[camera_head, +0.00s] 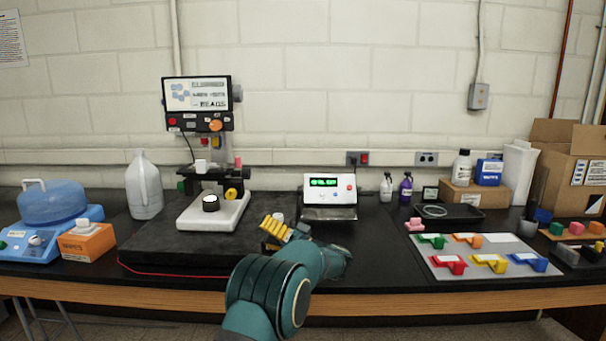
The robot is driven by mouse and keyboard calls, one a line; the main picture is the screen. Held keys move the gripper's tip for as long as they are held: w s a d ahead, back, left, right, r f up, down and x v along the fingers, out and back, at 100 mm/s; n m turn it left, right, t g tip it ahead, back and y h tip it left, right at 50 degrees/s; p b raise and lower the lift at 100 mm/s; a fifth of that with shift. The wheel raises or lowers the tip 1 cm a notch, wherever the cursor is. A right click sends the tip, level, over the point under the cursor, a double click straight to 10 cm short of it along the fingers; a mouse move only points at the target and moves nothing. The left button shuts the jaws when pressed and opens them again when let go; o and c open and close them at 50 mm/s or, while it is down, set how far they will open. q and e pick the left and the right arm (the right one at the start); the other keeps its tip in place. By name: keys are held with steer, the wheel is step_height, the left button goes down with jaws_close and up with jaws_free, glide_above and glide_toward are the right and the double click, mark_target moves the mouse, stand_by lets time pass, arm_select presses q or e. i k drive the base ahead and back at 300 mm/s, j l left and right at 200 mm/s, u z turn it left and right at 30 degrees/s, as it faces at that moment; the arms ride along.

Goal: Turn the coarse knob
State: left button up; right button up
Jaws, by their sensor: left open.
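A microscope-like instrument (214,213) with a white base and a screen (196,93) stands left of centre. It carries an orange knob (215,125) on the panel under the screen and a yellow knob (231,193) low on its right side. A dark green knob (181,186) is low on its left. I cannot read which one is the coarse knob. My left gripper (275,229), with yellow fingers, is open and to the right of the instrument's base, apart from every knob. My right gripper is not in view.
A jug (144,188) and an orange box (87,241) are at left. A grey tray (490,252) with coloured pieces is at right.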

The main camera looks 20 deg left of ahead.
mark_target(245, 172)
steer(key=z, duration=0.45)
steer(key=i+z, duration=0.1)
steer(key=z, duration=0.85)
steer(key=j+z, duration=0.1)
steer(key=z, duration=0.4)
steer(key=i+z, duration=0.1)
steer(key=z, duration=0.35)
steer(key=j+z, duration=0.1)
steer(key=z, duration=0.35)
steer(key=j+u, duration=0.1)
steer(key=j, duration=0.25)
steer(key=i+j+u, duration=0.1)
steer(key=j, duration=0.2)
steer(key=u, duration=0.45)
steer(key=j+u, duration=0.1)
steer(key=u, duration=0.4)
steer(key=i+u, duration=0.1)
steer(key=u, duration=0.35)
steer(key=j+u, duration=0.15)
steer(key=u, duration=0.25)
steer(key=i+j+u, duration=0.1)
steer(key=u, duration=0.3)
steer(key=i+j+u, duration=0.1)
steer(key=u, duration=0.35)
steer(key=i+j, duration=0.1)
steer(key=j, duration=0.15)
steer(key=i+j, duration=0.1)
steer(key=j, duration=0.15)
steer(key=u, duration=0.05)
